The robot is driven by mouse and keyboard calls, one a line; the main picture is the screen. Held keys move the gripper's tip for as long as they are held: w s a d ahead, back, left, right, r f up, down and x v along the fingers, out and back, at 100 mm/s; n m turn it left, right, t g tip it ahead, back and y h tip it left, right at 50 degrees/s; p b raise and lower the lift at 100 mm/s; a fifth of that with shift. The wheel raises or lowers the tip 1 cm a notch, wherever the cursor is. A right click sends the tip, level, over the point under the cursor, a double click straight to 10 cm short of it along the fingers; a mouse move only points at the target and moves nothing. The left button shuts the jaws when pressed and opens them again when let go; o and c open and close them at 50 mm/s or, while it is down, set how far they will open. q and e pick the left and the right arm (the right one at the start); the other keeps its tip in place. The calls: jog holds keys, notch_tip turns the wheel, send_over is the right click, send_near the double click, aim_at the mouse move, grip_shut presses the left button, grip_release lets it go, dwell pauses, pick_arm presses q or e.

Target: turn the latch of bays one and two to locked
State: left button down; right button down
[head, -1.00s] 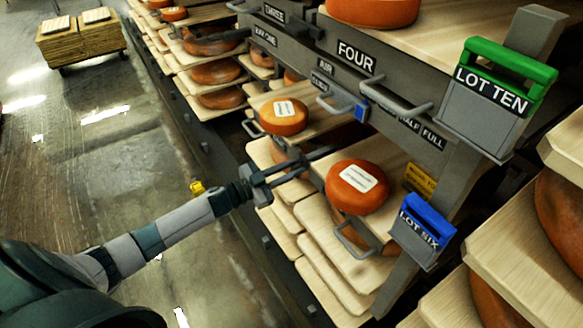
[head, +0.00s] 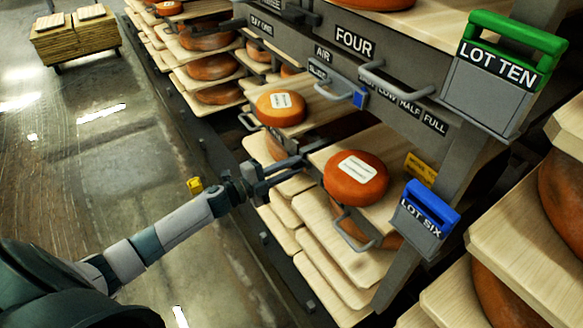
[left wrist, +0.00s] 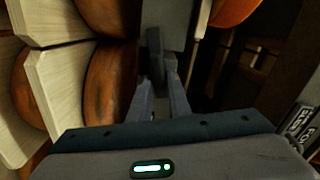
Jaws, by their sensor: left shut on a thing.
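My left gripper (head: 283,172) reaches in from the left to the front of the rack, between two orange cheese wheels. It is shut on a dark grey bar-like part, which looks like a latch handle (left wrist: 155,45) between the fingers in the left wrist view. Which bay it belongs to, and its locked or unlocked marking, I cannot read. A "BAY ONE" label (head: 261,26) is on the grey rail higher up. No bay two label is readable. My right gripper is not identifiable in view.
A labelled cheese wheel (head: 356,178) sits on a board right of the gripper; another (head: 280,108) is above. Metal handles, a green LOT TEN box (head: 490,85) and a blue LOT SIX box (head: 423,220) stick out. The aisle floor (head: 130,170) at left is open; a cart (head: 75,42) stands beyond.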

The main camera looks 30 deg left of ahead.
pick_arm(q)
jog(key=shift+f+m+b, duration=0.25)
jog(key=shift+m+b, duration=0.15)
jog(key=shift+m, duration=0.7)
jog(key=shift+f+m, duration=0.1)
jog(key=shift+m, duration=0.5)
pick_arm(e)
jog(key=shift+w+a+r, duration=0.1)
jog(key=shift+w+r, duration=0.1)
jog(key=shift+r, duration=0.45)
jog(key=shift+w+a+r, duration=0.1)
jog(key=shift+w+r, duration=0.05)
jog(key=shift+r, duration=0.5)
jog(key=shift+w+r, duration=0.2)
jog(key=shift+r, duration=0.45)
pick_arm(q)
jog(key=c, duration=1.7)
grip_release()
